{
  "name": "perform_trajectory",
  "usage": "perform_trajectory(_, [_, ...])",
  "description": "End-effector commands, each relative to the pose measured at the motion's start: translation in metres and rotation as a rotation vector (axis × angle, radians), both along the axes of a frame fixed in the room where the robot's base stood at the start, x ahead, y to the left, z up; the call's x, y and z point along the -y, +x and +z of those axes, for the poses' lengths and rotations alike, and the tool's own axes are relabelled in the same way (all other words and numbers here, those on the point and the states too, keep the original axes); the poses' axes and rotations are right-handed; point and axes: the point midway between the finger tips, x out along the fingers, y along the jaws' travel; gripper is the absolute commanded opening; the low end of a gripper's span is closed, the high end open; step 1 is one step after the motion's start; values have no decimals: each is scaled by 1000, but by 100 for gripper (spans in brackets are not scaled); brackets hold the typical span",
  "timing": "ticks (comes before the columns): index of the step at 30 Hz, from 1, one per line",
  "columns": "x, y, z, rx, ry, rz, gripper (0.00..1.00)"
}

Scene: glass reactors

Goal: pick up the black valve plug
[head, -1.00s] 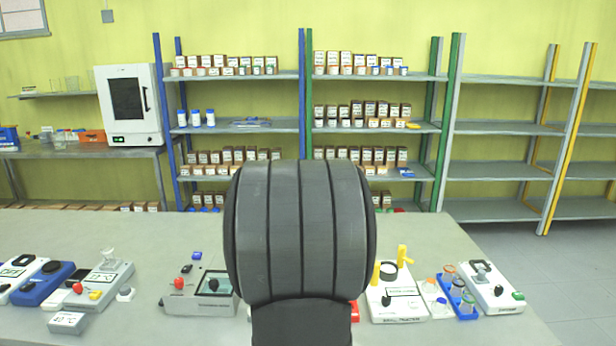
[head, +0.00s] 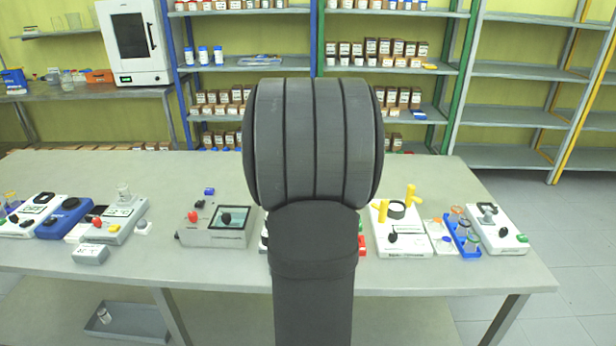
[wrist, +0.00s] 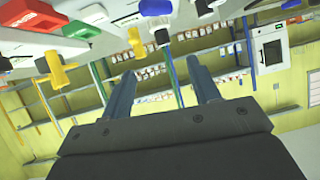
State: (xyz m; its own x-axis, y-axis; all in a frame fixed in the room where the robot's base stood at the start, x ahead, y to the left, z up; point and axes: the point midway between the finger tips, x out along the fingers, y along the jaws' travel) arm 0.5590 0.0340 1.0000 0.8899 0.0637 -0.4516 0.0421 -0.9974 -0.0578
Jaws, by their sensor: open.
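Several small black knob-like pieces stand on the bench devices in the head view. I cannot tell which is the valve plug. My gripper (wrist: 160,68) is open and empty in the wrist view, its two blue-grey fingers apart and pointing toward the shelves. No plug is between them. In the head view my dark arm hides the gripper and the middle of the bench.
The grey bench (head: 150,262) holds devices along its front. The rear bench strip is mostly clear. Stocked shelves and a white oven (head: 133,42) stand behind.

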Motion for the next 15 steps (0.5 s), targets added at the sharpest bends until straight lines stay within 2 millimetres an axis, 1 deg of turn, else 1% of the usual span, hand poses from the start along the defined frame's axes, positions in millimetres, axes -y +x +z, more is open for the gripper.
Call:
perform_trajectory(5, [0,2,0,-3,3,-1,56])
perform_trajectory(8, [-2,15,0,-30,17,-9,56])
perform_trajectory(11, [-5,42,1,-91,48,-28,56])
perform_trajectory(15, [-11,89,4,-218,105,-78,56])
